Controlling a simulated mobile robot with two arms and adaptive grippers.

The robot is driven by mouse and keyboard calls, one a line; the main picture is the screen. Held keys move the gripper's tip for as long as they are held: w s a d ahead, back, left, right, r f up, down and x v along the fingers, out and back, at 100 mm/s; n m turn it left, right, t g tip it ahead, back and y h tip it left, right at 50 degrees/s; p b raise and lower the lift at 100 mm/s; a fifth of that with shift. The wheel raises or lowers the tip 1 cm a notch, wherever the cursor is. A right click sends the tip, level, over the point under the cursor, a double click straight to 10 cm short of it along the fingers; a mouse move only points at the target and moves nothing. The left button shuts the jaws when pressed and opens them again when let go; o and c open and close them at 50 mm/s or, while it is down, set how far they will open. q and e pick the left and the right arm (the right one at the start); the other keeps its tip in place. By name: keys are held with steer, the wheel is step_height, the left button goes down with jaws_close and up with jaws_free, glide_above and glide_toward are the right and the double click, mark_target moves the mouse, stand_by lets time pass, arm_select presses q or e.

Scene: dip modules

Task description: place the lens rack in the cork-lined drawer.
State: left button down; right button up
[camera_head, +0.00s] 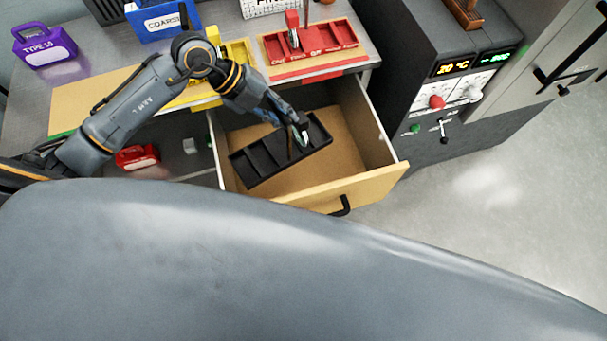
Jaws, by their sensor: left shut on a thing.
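The open drawer (372,180) has wooden walls, a tan cork-coloured floor and a black handle on its front. The lens rack, which I take to be the black compartmented rack (262,165), is within the drawer's outline and lies at a slant to its walls. I cannot tell whether its underside touches the floor. My left gripper (300,138) reaches down over the rack's right half and is shut on its upright middle part, which the fingers partly hide. My right gripper is not in view.
A red rack (343,40) and a yellow rack (238,52) stand on the worktop behind the drawer. A purple case (45,46) and a blue bin (160,22) are further left. A red case (137,157) lies lower left. A dark machine (432,60) with displays stands right of the drawer.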

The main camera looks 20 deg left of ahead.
mark_target(271, 150)
arm_select(q)
steer(key=f, duration=0.3)
steer(key=d+f+m+g+b, duration=0.1)
steer(key=f, duration=0.3)
steer(key=d+f+m+b, duration=0.1)
steer(key=f, duration=0.3)
steer(key=shift+s+g, duration=0.2)
steer(key=shift+g, duration=0.1)
step_height(271, 150, down, 12)
steer(key=s+d+m+b, duration=0.1)
steer(key=shift+g, duration=0.3)
steer(key=c, duration=1.3)
jaws_free()
steer(key=shift+s+f, duration=0.1)
steer(key=shift+s, duration=0.05)
steer(key=shift+a, duration=0.1)
steer(key=b+v, duration=0.1)
steer(key=v, duration=1.1)
steer(key=shift+a+f, duration=0.1)
